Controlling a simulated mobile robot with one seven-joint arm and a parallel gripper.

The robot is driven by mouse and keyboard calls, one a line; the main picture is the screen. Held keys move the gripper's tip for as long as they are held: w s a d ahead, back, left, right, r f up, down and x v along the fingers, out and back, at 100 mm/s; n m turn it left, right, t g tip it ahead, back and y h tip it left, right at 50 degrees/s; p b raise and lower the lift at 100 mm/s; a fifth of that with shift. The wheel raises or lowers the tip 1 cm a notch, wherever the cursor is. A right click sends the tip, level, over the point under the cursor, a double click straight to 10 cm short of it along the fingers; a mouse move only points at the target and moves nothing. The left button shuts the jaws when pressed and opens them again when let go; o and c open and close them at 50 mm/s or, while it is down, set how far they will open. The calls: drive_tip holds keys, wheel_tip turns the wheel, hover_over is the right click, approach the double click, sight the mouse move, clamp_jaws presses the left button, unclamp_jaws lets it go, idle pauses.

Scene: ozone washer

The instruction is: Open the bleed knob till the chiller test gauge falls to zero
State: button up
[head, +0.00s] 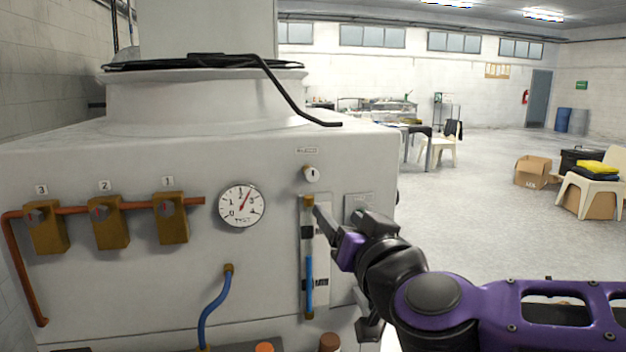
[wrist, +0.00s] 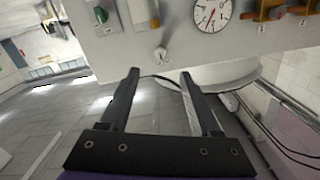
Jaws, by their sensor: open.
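The bleed knob (head: 312,174) is a small white round knob with a dark mark, on the white machine's front panel under a small label. The chiller test gauge (head: 241,206) is a round white dial left of it; its red needle points up and right, between 2 and 3. My gripper (head: 338,213) is open and empty, below and right of the knob in the head view. In the wrist view, my gripper (wrist: 159,73) has the knob (wrist: 160,53) beyond and between its fingertips, not touching. The gauge (wrist: 212,14) shows at the top there.
Three brass valves (head: 108,222) numbered 1 to 3 sit on a copper pipe at the left. A sight tube (head: 309,280) with blue liquid runs below the knob. A blue hose (head: 212,305) hangs from the panel. Open floor (head: 470,210) lies to the right.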

drive_tip(key=r, duration=0.2)
approach(313, 176)
drive_tip(key=shift+t, duration=0.3)
drive_tip(key=x, duration=0.4)
drive_tip(key=p+x, duration=0.1)
drive_tip(key=x, duration=0.3)
drive_tip(key=shift+w+a+f, duration=0.15)
drive_tip(key=shift+f, duration=0.1)
clamp_jaws()
